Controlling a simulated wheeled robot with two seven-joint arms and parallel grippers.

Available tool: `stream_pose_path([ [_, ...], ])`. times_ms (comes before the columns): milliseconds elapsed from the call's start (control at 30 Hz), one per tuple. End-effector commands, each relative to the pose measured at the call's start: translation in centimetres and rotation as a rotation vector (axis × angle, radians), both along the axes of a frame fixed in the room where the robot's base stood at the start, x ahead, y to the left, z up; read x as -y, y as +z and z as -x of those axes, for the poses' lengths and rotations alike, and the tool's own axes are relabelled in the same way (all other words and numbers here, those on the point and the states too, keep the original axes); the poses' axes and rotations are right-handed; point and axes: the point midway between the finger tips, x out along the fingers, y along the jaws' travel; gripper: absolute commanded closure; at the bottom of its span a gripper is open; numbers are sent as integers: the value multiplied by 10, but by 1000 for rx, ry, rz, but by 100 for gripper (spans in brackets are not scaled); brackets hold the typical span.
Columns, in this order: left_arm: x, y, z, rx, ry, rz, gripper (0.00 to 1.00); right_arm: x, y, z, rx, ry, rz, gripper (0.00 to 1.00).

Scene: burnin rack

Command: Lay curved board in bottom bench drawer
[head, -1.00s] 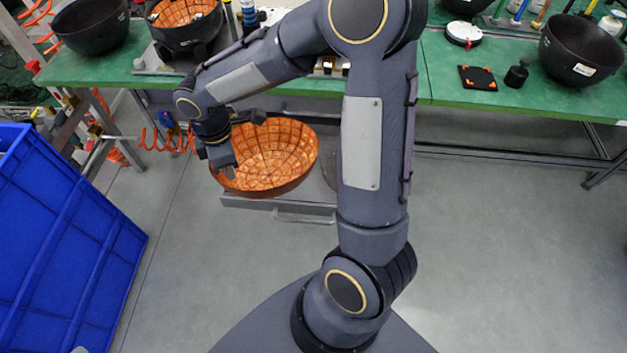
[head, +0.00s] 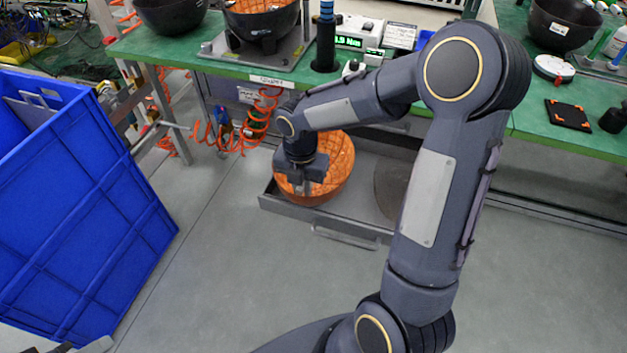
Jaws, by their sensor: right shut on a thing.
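The curved board (head: 338,165) is an orange, bowl-like shell with a grid of tiles inside. It sits low at the left part of the pulled-out bottom bench drawer (head: 283,207), a grey shallow tray with a front handle. My right gripper (head: 306,188) points down and is shut on the board's near left side. The gripper and wrist hide part of the board, so I cannot tell whether it rests fully on the drawer floor. My left gripper is not clearly in view; only a small grey part shows at the bottom left edge.
A dark round piece (head: 392,188) lies in the drawer's right part, partly behind my arm. The green bench (head: 225,68) carries dark bowls, a black plate (head: 568,114) and tools. A blue crate (head: 85,215) stands at left. Orange coiled hoses hang beside the drawer. The front floor is clear.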

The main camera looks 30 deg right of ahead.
Motion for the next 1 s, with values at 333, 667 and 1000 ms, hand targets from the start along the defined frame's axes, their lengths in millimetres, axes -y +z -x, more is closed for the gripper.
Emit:
stream_pose_path([
  [333, 0, -5, 0, 0, 0, 0, 64, 22, -16, -19, 0, -4, 0, 100],
  [667, 0, -10, 0, 0, 0, 0, 64, 41, -35, -35, 0, -1, 0, 100],
  [1000, 0, -11, 0, 0, 0, 0, 64, 40, -38, -34, 0, -1, 0, 77],
])
